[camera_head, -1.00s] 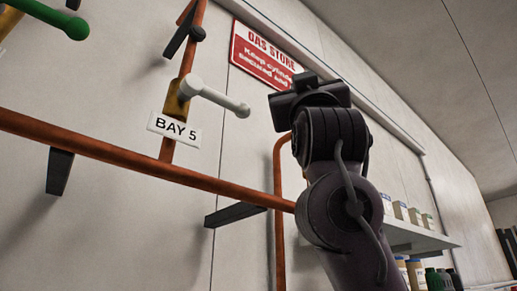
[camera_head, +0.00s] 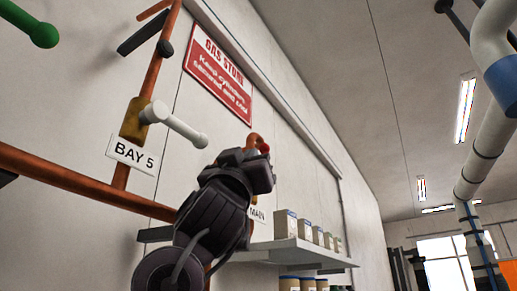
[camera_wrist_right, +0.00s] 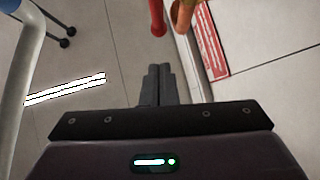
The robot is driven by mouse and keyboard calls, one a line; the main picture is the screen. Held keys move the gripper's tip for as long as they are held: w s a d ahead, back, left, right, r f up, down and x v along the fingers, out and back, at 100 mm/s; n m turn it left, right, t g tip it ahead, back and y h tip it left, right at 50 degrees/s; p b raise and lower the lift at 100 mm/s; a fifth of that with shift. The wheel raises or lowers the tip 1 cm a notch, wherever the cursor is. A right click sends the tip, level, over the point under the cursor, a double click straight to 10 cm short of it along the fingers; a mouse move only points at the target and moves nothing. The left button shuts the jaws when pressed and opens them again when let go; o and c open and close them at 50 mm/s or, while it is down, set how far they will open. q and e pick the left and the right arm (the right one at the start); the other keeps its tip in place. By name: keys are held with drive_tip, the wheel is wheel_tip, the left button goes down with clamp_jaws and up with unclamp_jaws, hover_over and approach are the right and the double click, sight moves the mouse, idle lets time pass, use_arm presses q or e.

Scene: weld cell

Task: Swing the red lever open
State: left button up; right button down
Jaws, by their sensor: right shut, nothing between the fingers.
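The red lever shows in the head view only as a small red end (camera_head: 265,148) just beyond my right gripper (camera_head: 248,168); the rest of it is hidden behind the gripper. In the right wrist view the red lever (camera_wrist_right: 158,17) hangs in from the top edge, beside a copper pipe (camera_wrist_right: 184,16). My right gripper's fingers (camera_wrist_right: 157,84) are shut and empty, pointing toward the lever with a visible gap in the picture. A partly covered MAIN label (camera_head: 257,214) is below the gripper. My left gripper is not in view.
A white lever (camera_head: 175,125) sits above the BAY 5 label (camera_head: 132,155), and a green lever (camera_head: 30,22) is at upper left. Copper pipes (camera_head: 75,180) run along the wall. A shelf (camera_head: 300,252) with several boxes is below right. A red GAS STORE sign (camera_head: 218,80) hangs above.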

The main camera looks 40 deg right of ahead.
sight(263, 150)
drive_tip(key=w+d+r+p, duration=0.1)
drive_tip(key=d+r+p, duration=0.1)
drive_tip(key=d, duration=0.1)
drive_tip(key=w+d+r+p, duration=0.1)
drive_tip(key=shift+w+d, duration=0.3)
drive_tip(key=shift+d, duration=0.1)
drive_tip(key=shift+w+d+f+p, duration=0.1)
drive_tip(key=shift+w+d+p, duration=0.05)
drive_tip(key=shift+p, duration=0.15)
